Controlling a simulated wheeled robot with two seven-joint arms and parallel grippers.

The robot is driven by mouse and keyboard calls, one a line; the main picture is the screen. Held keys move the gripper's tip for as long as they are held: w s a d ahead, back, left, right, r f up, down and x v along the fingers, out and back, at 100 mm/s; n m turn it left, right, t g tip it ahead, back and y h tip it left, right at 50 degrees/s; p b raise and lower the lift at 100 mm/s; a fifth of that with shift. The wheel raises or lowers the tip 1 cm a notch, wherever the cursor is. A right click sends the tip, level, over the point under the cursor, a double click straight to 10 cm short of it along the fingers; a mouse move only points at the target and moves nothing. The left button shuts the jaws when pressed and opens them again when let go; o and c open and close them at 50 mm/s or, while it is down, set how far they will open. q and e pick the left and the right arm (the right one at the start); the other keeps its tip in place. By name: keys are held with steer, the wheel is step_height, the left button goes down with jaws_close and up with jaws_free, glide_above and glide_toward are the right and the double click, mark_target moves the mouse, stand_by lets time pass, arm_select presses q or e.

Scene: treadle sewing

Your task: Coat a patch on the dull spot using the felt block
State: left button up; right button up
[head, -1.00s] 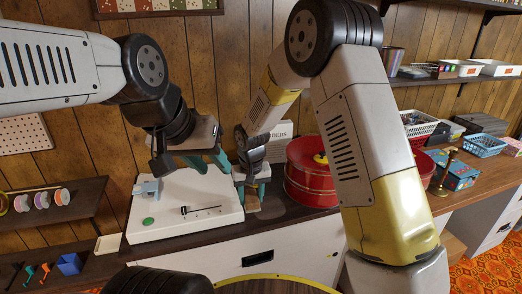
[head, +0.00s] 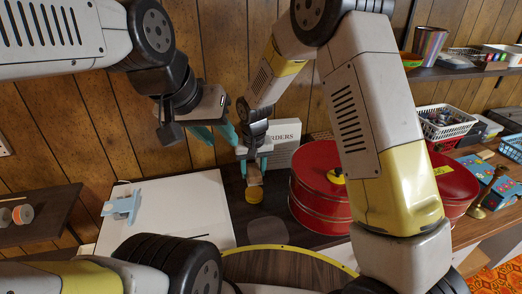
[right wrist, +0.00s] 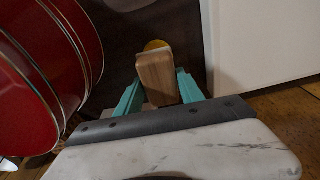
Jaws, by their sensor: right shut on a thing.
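The felt block (head: 254,177), with its tan wooden body showing, is held in my right gripper (head: 254,163). It also fills the space between the teal fingers in the right wrist view (right wrist: 157,77). A round yellow thing (head: 254,195) lies on the dark tabletop just under the block's lower end; I cannot tell whether they touch. It shows partly beyond the block in the right wrist view (right wrist: 155,45). My left gripper (head: 216,136) is higher, left of the right one, with its teal fingers apart and empty. I cannot make out the dull spot or any felt.
A white flat-topped unit (head: 180,195) with a light blue clip (head: 122,206) stands left of the block. A large red tin (head: 320,190) stands close on the right. A white box (head: 283,143) stands behind. A round brown top with yellow rim (head: 285,262) is in front.

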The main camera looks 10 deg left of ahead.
mark_target(254, 191)
steer(key=shift+w+f, duration=0.2)
steer(key=shift+w, duration=0.05)
steer(key=shift+f, duration=2.8)
steer(key=shift+f, duration=0.6)
steer(key=shift+r, duration=3.6)
